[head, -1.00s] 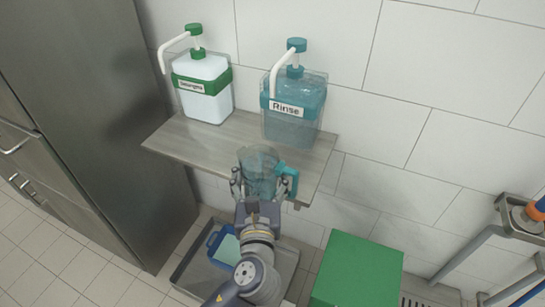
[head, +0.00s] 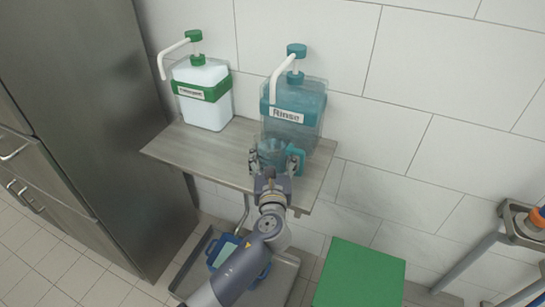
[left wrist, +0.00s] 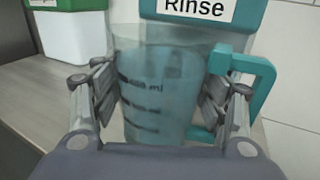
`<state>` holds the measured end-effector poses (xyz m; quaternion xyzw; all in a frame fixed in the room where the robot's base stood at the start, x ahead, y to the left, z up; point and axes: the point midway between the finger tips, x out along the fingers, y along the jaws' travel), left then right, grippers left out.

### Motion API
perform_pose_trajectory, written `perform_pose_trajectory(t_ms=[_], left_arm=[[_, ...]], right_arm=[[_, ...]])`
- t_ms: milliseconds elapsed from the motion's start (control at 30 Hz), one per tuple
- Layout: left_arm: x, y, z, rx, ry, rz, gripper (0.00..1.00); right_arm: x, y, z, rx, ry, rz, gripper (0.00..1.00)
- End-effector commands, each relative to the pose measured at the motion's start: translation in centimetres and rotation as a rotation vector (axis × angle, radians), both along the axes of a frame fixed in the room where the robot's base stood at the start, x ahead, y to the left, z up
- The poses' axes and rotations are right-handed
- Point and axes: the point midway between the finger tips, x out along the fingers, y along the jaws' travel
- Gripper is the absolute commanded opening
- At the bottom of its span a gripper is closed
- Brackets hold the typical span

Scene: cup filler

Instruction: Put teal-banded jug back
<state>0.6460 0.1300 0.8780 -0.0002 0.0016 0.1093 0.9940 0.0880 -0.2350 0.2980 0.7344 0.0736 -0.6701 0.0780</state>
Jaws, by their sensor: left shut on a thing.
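The clear teal-banded jug (head: 271,151) has a teal handle (head: 296,158) on its right side. My left gripper (head: 270,163) is shut on the jug, with a finger on each side. In the left wrist view the jug (left wrist: 155,85) is upright between the fingers, with dark measuring marks on its wall. It is over the wall shelf (head: 215,153), in front of the Rinse dispenser (head: 290,112). I cannot tell whether its base touches the shelf. My right gripper is not in view.
A white dispenser with a green band (head: 203,93) stands on the shelf's left part. Below are a grey tray (head: 285,283) with a blue container (head: 222,249) and a green box (head: 360,275). A tall metal cabinet (head: 90,110) stands left.

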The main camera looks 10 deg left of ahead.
Motion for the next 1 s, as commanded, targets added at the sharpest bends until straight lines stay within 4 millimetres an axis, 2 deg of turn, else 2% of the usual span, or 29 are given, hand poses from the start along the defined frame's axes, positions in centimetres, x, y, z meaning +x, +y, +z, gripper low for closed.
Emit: perform_pose_trajectory(t_ms=[333,367,400,433,867,1000], left_arm=[[0.0,0.0,-0.4,-0.001,0.000,0.000,0.40],[0.0,0.0,-0.3,-0.001,0.000,0.000,0.74],[0.0,0.0,-0.2,-0.001,0.000,0.000,0.83],[0.0,0.0,-0.2,-0.001,0.000,0.000,0.88],[0.0,0.0,0.2,-0.001,-0.001,0.000,0.88],[-1.7,-0.4,-0.1,-0.001,0.002,-0.001,0.88]], right_arm=[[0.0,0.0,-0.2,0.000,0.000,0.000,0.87],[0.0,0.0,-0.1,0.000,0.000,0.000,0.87],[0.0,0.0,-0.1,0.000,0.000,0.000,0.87],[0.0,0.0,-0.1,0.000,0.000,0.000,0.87],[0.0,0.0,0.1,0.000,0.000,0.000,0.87],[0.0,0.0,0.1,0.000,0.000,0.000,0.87]])
